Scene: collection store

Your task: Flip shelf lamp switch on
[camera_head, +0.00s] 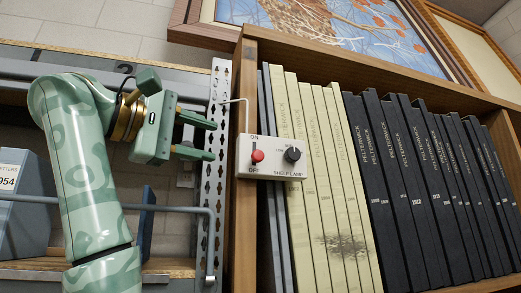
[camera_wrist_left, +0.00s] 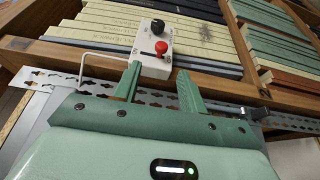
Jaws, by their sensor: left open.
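The shelf lamp switch box (camera_head: 272,173) is a small white box on the bookcase's left upright, marked ON at the top and OFF below. Its red knob (camera_head: 257,156) sits in a vertical slot, nearer the OFF end. A black dial (camera_head: 292,154) is to its right. In the left wrist view the box (camera_wrist_left: 150,62), red knob (camera_wrist_left: 161,47) and dial (camera_wrist_left: 157,26) lie beyond the fingertips. My left gripper (camera_head: 213,140) is open and empty, left of the box and apart from it; its fingers also show in the left wrist view (camera_wrist_left: 160,75). My right gripper is not in view.
A perforated metal post (camera_head: 216,190) stands beside the bookcase upright (camera_head: 241,230), close to my fingertips. Cream volumes (camera_head: 325,170) and black volumes (camera_head: 420,180) fill the shelf right of the box. A grey box (camera_head: 22,210) and rack rail (camera_head: 175,208) are at left.

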